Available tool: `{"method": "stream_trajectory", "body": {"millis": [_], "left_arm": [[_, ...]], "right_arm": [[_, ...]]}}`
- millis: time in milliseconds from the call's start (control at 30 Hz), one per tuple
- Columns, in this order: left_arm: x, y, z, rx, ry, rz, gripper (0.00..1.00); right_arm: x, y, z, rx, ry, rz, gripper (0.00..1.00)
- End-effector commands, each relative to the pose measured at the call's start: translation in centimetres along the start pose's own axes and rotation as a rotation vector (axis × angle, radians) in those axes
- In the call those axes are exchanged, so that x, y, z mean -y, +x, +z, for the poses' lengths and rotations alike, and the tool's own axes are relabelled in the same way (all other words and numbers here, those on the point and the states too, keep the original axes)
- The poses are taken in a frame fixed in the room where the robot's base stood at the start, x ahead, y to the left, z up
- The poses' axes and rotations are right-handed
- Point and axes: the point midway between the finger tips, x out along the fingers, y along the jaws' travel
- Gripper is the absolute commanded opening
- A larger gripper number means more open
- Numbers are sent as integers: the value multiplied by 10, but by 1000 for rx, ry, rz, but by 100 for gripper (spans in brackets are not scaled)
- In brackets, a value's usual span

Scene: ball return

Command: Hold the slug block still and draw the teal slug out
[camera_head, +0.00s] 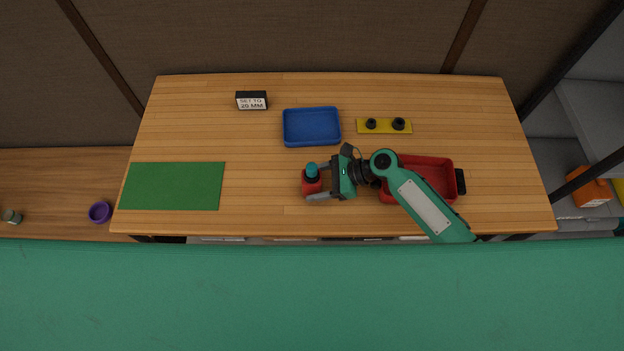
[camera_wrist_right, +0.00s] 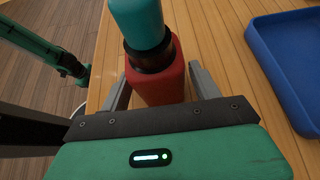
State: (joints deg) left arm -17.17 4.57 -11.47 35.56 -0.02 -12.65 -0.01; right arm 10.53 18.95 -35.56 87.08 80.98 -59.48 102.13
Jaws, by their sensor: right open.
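The slug block (camera_head: 312,186) is red and stands upright near the table's front edge. The teal slug (camera_head: 312,170) sticks up from its top; in the right wrist view the slug (camera_wrist_right: 138,22) rises from a black collar (camera_wrist_right: 148,57) on the red block (camera_wrist_right: 157,83). My right gripper (camera_head: 313,182) reaches in from the right with its fingers on either side of the block. It is open, with a gap showing between the fingers and the block in the right wrist view.
A red tray (camera_head: 432,163) lies partly under my right arm. A blue tray (camera_head: 312,127), a yellow plate with two black knobs (camera_head: 384,126) and a sign reading "SET TO 20 MM" (camera_head: 252,101) stand behind. A green mat (camera_head: 172,186) lies left; the table between is clear.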

Motion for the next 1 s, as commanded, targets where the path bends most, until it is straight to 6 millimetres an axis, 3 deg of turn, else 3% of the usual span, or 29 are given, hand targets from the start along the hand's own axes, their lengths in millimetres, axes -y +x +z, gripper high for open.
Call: {"method": "stream_trajectory", "body": {"millis": [300, 533, 567, 600, 700, 1000], "left_arm": [[0, 0, 0, -1, 0, 0, 36], [0, 0, 0, -1, 0, 0, 36], [0, 0, 0, -1, 0, 0, 36], [0, 0, 0, -1, 0, 1, 36], [0, 0, 0, -1, 0, 0, 36], [0, 0, 0, -1, -1, 0, 36]], "right_arm": [[0, 2, 0, 0, 0, 0, 64], [0, 2, 0, 0, 0, 0, 23], [0, 2, 0, 0, 0, 0, 23], [0, 2, 0, 0, 0, 0, 39], [0, 2, 0, 0, 0, 0, 20], [0, 2, -1, 0, 1, 0, 18]]}}
